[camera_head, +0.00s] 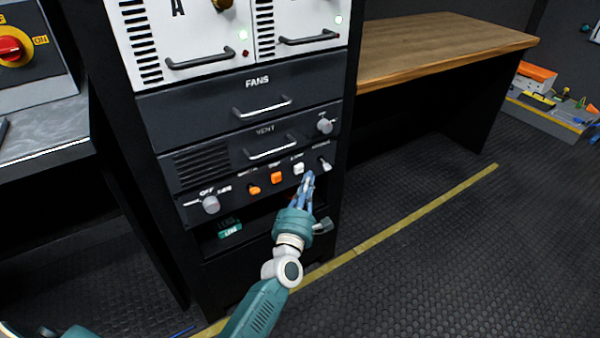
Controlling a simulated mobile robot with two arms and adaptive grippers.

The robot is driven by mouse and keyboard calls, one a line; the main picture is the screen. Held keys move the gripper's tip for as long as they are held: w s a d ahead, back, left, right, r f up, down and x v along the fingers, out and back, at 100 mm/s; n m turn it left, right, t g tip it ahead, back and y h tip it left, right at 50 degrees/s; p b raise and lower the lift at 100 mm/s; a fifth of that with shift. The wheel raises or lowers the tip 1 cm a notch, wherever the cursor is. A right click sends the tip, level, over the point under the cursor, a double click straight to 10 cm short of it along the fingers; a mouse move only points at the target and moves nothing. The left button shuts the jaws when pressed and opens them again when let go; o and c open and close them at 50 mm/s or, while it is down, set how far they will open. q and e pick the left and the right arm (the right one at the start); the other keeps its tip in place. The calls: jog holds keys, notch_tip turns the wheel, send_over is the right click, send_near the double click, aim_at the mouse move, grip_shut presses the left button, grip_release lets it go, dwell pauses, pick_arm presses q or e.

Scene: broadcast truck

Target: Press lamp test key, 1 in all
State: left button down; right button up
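The bottom control panel (232,199) of the rack carries a row of small keys. There are two orange keys, one at the left (254,190) and one in the middle (276,178), and a white key (299,168) to their right. Their labels are too small to read, so I cannot tell which is the lamp test key. My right gripper is not in view.
A silver knob (210,204) sits left of the keys and a small toggle (323,164) right of them. Above are the VENT panel (203,165) and FANS drawer (200,103) with protruding handles. A wooden bench (430,45) stands at the right. The floor there is clear.

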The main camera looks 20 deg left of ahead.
pick_arm(q)
jog(key=shift+w+a, duration=0.35)
jog(key=shift+a, duration=0.1)
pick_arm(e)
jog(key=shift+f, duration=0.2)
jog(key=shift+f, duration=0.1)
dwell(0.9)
pick_arm(q)
jog(key=shift+w+a+b, duration=0.25)
jog(key=shift+a+b, duration=0.05)
jog(key=shift+a, duration=0.05)
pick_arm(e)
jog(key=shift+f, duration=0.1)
pick_arm(q)
jog(key=shift+w+a, duration=0.25)
jog(key=shift+a, duration=0.05)
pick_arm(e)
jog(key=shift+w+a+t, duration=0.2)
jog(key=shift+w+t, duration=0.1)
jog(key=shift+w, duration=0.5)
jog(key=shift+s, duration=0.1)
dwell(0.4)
pick_arm(q)
jog(key=shift+s+d, duration=0.5)
jog(key=shift+d, duration=0.15)
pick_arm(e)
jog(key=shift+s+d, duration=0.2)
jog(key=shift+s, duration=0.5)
